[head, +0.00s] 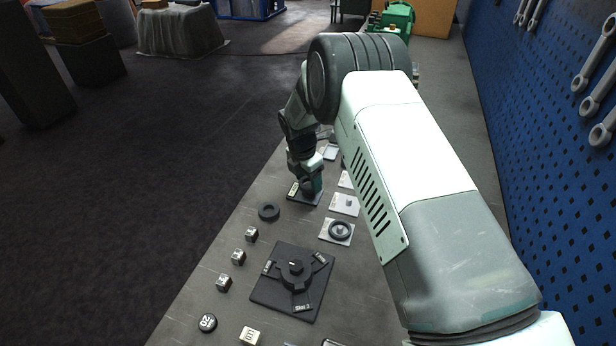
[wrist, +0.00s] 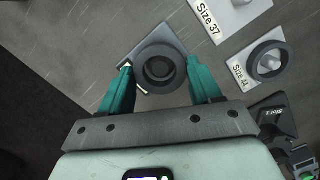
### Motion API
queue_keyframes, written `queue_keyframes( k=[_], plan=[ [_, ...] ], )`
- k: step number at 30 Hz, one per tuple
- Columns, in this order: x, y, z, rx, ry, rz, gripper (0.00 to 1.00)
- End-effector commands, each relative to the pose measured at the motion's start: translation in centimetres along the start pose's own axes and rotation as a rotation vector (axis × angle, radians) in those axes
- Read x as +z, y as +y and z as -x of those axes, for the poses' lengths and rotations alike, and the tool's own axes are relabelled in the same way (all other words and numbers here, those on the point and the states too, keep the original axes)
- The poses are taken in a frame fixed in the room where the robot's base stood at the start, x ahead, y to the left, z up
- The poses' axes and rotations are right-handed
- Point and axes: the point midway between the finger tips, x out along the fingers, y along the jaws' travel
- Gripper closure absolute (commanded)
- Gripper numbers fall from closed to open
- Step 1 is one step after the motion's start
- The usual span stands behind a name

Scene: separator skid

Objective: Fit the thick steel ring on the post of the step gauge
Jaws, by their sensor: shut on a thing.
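My gripper (wrist: 160,82) has its teal fingers shut on a dark thick ring (wrist: 143,70) in the wrist view. A dark round shape shows inside the ring's hole; I cannot tell if it is a post top. A square plate (wrist: 178,38) lies beneath the ring, with white labels partly showing at its edge. In the head view my gripper (head: 312,187) is low over this dark plate (head: 296,198), and its fingers hide the ring. I cannot tell whether the ring touches the plate, or whether this plate is the step gauge.
Another ring (head: 340,230) sits on a pale pad, labelled Size 44 in the wrist view. A black slotted fixture (head: 293,281), several small blocks and a round 20 piece (head: 207,322) are nearer. A pegboard (head: 540,130) stands right.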

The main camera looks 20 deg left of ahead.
Motion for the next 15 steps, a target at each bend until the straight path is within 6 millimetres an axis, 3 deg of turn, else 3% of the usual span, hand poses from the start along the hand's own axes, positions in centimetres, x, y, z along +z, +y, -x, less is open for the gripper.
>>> queue_keyframes(
  k=[15],
  plan=[
    [-0.1, 0.0, -1.1, 0.000, 0.000, 0.000, 0.75]
  ],
)
